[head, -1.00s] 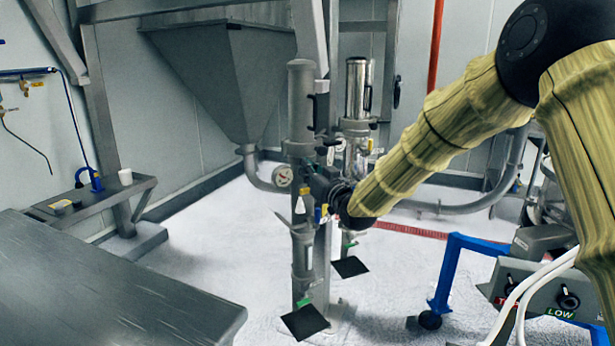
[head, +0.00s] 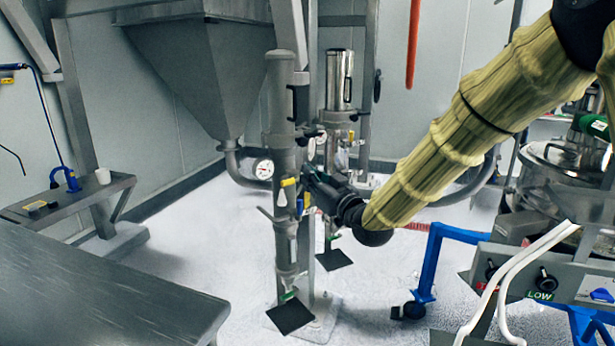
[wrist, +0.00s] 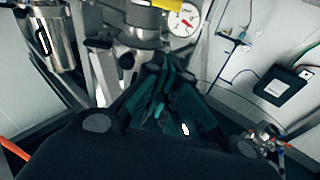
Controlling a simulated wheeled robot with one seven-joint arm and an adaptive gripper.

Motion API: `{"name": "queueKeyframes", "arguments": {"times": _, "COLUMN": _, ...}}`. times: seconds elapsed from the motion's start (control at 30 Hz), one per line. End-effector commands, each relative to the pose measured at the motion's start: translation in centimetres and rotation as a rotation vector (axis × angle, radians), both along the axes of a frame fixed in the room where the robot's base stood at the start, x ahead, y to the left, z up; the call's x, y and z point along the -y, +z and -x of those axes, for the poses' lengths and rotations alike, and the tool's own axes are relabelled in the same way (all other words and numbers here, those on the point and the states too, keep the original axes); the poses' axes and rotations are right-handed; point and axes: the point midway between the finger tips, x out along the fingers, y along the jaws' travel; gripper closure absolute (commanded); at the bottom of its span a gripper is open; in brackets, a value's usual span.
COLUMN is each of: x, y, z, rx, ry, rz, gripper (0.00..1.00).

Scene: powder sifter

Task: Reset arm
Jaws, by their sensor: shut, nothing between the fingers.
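My gripper (head: 309,178) is at the end of my yellow-sleeved arm, in front of the upright metal filter column (head: 284,150) in the head view. It is shut and empty. In the wrist view the gripper (wrist: 158,68) points up toward the pipework, with a round gauge (wrist: 185,20) just beyond it. From the head view I cannot tell whether the fingertips touch the column or its small valves.
A grey hopper (head: 200,75) stands behind the column. A steel table (head: 90,290) fills the lower left, with a small shelf (head: 70,200) behind it. A blue-framed machine (head: 428,265) with a control box (head: 525,278) and a steel vessel (head: 560,165) stands at right.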

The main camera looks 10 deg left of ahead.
Motion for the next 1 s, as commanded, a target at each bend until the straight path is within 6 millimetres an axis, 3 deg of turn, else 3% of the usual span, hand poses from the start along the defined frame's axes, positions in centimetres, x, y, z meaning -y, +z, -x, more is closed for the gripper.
{"name": "queueKeyframes", "arguments": {"times": 0.17, "x": 0.1, "y": -0.3, "z": 0.0, "rx": -0.005, "ry": -0.002, "rz": 0.002, "gripper": 1.0}}
{"name": "queueKeyframes", "arguments": {"times": 0.27, "x": 0.6, "y": -2.1, "z": 0.0, "rx": -0.038, "ry": -0.014, "rz": 0.01, "gripper": 1.0}}
{"name": "queueKeyframes", "arguments": {"times": 0.33, "x": 1.3, "y": -4.5, "z": 0.2, "rx": -0.082, "ry": -0.031, "rz": 0.021, "gripper": 1.0}}
{"name": "queueKeyframes", "arguments": {"times": 0.47, "x": 3.5, "y": -11.1, "z": 1.0, "rx": -0.204, "ry": -0.075, "rz": 0.058, "gripper": 1.0}}
{"name": "queueKeyframes", "arguments": {"times": 0.67, "x": 7.2, "y": -21.7, "z": 4.1, "rx": -0.406, "ry": -0.148, "rz": 0.127, "gripper": 1.0}}
{"name": "queueKeyframes", "arguments": {"times": 0.87, "x": 11.2, "y": -31.3, "z": 9.2, "rx": -0.61, "ry": -0.216, "rz": 0.198, "gripper": 1.0}}
{"name": "queueKeyframes", "arguments": {"times": 1.0, "x": 14.0, "y": -37.4, "z": 13.8, "rx": -0.753, "ry": -0.261, "rz": 0.253, "gripper": 1.0}}
